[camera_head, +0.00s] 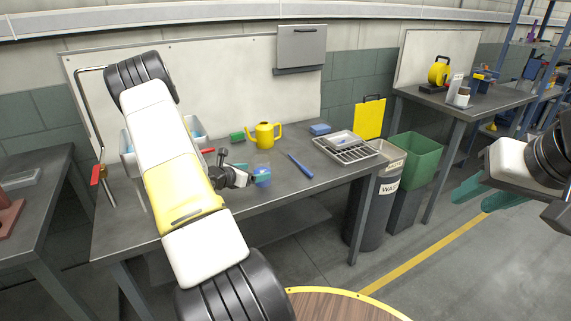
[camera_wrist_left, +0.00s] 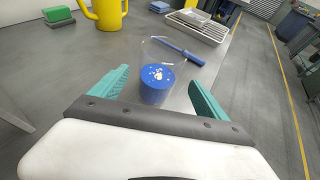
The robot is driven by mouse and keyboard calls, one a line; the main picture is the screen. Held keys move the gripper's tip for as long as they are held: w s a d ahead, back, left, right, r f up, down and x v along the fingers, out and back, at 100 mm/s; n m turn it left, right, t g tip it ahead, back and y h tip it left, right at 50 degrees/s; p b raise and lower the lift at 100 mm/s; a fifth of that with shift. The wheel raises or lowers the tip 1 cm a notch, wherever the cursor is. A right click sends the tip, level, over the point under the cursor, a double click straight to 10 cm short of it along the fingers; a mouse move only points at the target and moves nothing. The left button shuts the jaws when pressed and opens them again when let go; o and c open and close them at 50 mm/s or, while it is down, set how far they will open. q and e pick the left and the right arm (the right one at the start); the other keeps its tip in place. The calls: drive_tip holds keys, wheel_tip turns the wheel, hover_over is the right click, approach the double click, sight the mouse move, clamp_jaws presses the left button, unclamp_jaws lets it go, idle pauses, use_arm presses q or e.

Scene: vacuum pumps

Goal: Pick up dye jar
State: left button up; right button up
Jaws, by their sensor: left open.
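The dye jar (camera_wrist_left: 157,82), a clear jar with blue contents, stands on the workbench in the left wrist view. It also shows in the head view (camera_head: 262,178), partly hidden by my left gripper. My left gripper (camera_head: 254,172) is open at the jar. In the left wrist view its teal fingers (camera_wrist_left: 157,92) are spread, one on each side of the jar, with visible gaps. My right gripper (camera_head: 472,198) is at the right of the head view, away from the bench, with its teal fingers apart and nothing between them.
On the grey workbench (camera_head: 290,202) are a yellow watering can (camera_head: 263,136), a blue screwdriver-like tool (camera_head: 300,165), a green sponge-like block (camera_head: 237,136), a blue block (camera_head: 320,129) and a metal rack tray (camera_head: 347,149). Grey and green bins (camera_head: 416,160) stand at right.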

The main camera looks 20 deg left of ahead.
use_arm(q)
drive_tip(key=shift+x, duration=0.8)
drive_tip(key=x, duration=0.7)
drive_tip(key=shift+a+r, duration=0.1)
drive_tip(key=shift+r, duration=0.15)
drive_tip(key=c, duration=1.8)
